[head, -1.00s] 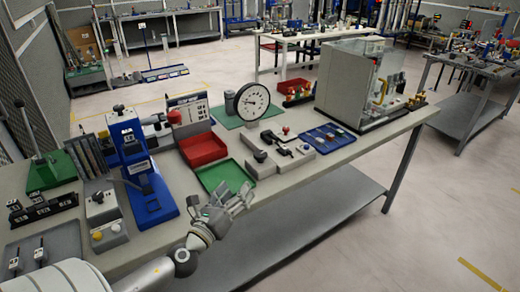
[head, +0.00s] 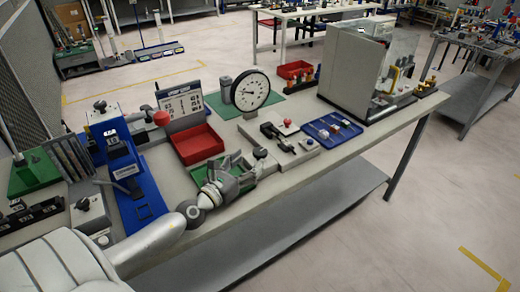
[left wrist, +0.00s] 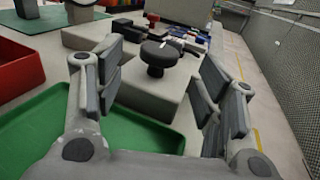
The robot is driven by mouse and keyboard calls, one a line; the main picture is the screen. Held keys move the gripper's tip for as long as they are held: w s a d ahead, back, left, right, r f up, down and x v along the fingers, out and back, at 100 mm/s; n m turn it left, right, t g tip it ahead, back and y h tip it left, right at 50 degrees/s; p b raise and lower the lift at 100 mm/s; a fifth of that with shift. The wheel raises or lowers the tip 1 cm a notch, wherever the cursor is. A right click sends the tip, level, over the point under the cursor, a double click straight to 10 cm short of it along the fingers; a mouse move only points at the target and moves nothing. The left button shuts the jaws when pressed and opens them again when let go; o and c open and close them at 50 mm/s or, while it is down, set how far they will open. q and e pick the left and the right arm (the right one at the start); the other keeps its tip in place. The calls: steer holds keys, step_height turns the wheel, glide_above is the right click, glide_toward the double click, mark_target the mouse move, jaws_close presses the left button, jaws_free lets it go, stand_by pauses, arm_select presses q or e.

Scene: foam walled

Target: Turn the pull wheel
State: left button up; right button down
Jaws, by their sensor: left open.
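A black round knob, which looks like the pull wheel (head: 260,153), stands on a light grey block near the table's front edge. In the left wrist view the black wheel (left wrist: 160,54) sits upright on its block, ahead of and between my spread fingers, apart from both. My left gripper (head: 238,174) is open and empty, over the green tray just left of the wheel. It also shows in the left wrist view (left wrist: 162,85), with one finger on each side. My right gripper is not in view.
A green tray (left wrist: 135,128) lies below my left gripper. A red bin (head: 198,144), a dial gauge (head: 251,91) and a blue tray (head: 330,131) stand nearby. A block with a red knob (head: 287,122) is right behind the wheel. Free floor lies in front.

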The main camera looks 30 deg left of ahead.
mark_target(255, 155)
arm_select(q)
steer(key=w, duration=0.5)
steer(key=shift+w+d, duration=0.1)
steer(key=shift+w, duration=0.15)
steer(key=shift+w+p, duration=0.3)
steer(key=shift+w, duration=0.3)
steer(key=c, duration=1)
steer(key=shift+f+b, duration=0.2)
steer(key=shift+b, duration=0.3)
steer(key=shift+c, duration=0.2)
steer(key=m+h+b, duration=0.1)
steer(key=b, duration=0.2)
steer(key=shift+h, duration=0.3)
steer(key=shift+r+h+b, duration=0.15)
steer(key=shift+h+b, duration=0.15)
steer(key=shift+b, duration=0.35)
steer(key=shift+m, duration=0.3)
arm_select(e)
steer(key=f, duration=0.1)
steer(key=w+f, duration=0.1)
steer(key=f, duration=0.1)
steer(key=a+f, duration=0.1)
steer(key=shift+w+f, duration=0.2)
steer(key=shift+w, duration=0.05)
